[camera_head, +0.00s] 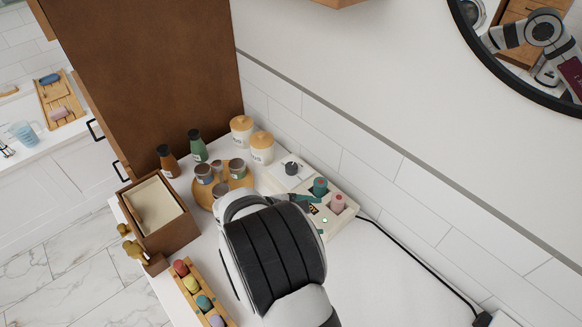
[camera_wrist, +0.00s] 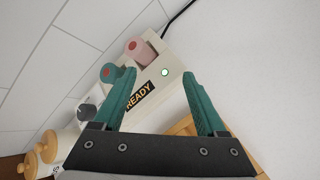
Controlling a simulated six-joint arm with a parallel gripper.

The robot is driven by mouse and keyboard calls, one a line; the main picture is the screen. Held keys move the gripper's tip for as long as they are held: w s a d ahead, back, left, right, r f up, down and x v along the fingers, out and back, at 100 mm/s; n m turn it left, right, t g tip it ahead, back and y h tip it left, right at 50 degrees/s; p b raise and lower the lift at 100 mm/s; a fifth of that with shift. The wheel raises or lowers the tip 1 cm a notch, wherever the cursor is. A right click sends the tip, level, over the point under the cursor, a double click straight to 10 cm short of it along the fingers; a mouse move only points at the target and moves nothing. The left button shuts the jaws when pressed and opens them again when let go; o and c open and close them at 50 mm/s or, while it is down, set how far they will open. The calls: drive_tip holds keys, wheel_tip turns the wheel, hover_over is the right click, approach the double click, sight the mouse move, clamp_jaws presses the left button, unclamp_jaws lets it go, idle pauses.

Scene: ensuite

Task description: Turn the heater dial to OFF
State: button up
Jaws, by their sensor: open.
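The heater is a cream box (camera_head: 343,217) against the tiled wall, and it also shows in the wrist view (camera_wrist: 175,62). A dark round dial (camera_head: 291,168) stands at its left end in the head view. In the wrist view a grey dial (camera_wrist: 87,113) shows partly behind my left finger; its setting is not readable. My gripper (camera_wrist: 158,80) is open, with teal fingers over the heater's front part and nothing seen between them but the heater and counter. The dial is outside the fingers, to their left. A READY label (camera_wrist: 139,98) and a lit green lamp (camera_wrist: 165,72) show on the heater.
A teal roller (camera_head: 320,187) and a pink roller (camera_head: 338,203) sit in the heater, close to my fingers. Lidded white jars (camera_head: 262,148) and a round wooden tray (camera_head: 246,179) with small jars stand left. A black cord (camera_head: 420,262) runs right along the counter.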

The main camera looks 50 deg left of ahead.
drive_tip(key=s+a+r+n+t+y, duration=0.3)
drive_tip(key=s+a+n+y, duration=0.35)
drive_tip(key=a+n, duration=0.55)
drive_tip(key=n, duration=0.3)
approach(291, 167)
drive_tip(key=shift+y, duration=0.45)
drive_tip(key=x, duration=0.8)
drive_tip(key=shift+w+d+f, duration=0.1)
drive_tip(key=shift+w+f, duration=0.15)
drive_tip(key=shift+w, duration=0.05)
